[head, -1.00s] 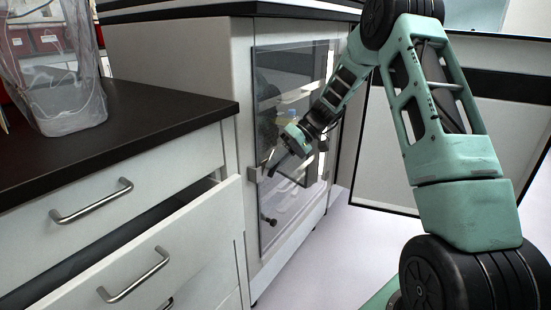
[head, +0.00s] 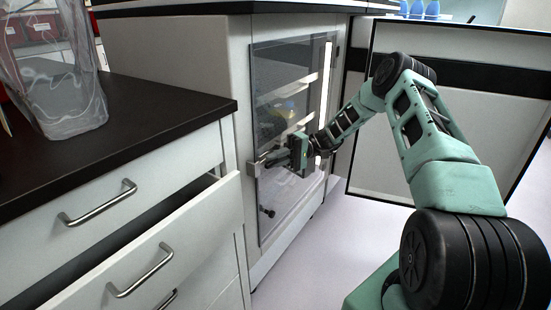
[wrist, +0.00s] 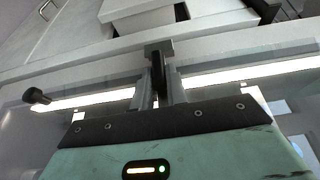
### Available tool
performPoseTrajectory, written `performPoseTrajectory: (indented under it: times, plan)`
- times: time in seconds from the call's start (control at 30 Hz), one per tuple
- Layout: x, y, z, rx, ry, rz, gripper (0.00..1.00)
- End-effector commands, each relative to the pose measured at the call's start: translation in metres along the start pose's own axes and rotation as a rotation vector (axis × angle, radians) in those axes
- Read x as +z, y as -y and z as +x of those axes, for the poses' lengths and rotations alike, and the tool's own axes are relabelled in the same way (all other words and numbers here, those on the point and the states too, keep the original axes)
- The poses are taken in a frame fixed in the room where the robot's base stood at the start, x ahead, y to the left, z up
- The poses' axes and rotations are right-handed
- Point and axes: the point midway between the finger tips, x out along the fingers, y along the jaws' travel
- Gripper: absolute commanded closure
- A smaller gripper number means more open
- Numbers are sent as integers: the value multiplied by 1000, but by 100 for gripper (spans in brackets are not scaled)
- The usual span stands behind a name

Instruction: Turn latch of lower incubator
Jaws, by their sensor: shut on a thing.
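The lower incubator is a glass-fronted cabinet with a clear door (head: 285,205) and lit shelves behind the glass. Its latch (wrist: 158,70) is a dark lever on a grey block at the door's edge. In the head view the latch's grey block (head: 251,169) shows at the left edge of the door. My gripper (head: 268,160) reaches the latch from the right, and in the wrist view its two fingers (wrist: 159,93) stand on either side of the dark lever, shut on it. The fingers partly hide the lever. The door looks closed.
A dark knob (head: 267,211) sticks out low on the door, near my gripper. A partly open drawer (head: 160,235) with bar handles stands to the left. A white panel with a black frame (head: 430,130) stands at the right. Pale floor lies between.

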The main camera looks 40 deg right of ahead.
Motion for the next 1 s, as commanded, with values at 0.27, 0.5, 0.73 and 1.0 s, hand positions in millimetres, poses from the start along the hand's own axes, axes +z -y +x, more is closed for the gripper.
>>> performPoseTrajectory:
  times: [0.27,0.5,0.73,1.0]
  plan:
    - [0,-1,0,-30,-1,13,100]
    - [0,-1,0,-31,-1,14,100]
    - [0,-1,0,-30,0,13,65]
    - [0,-1,-2,-30,-1,13,65]
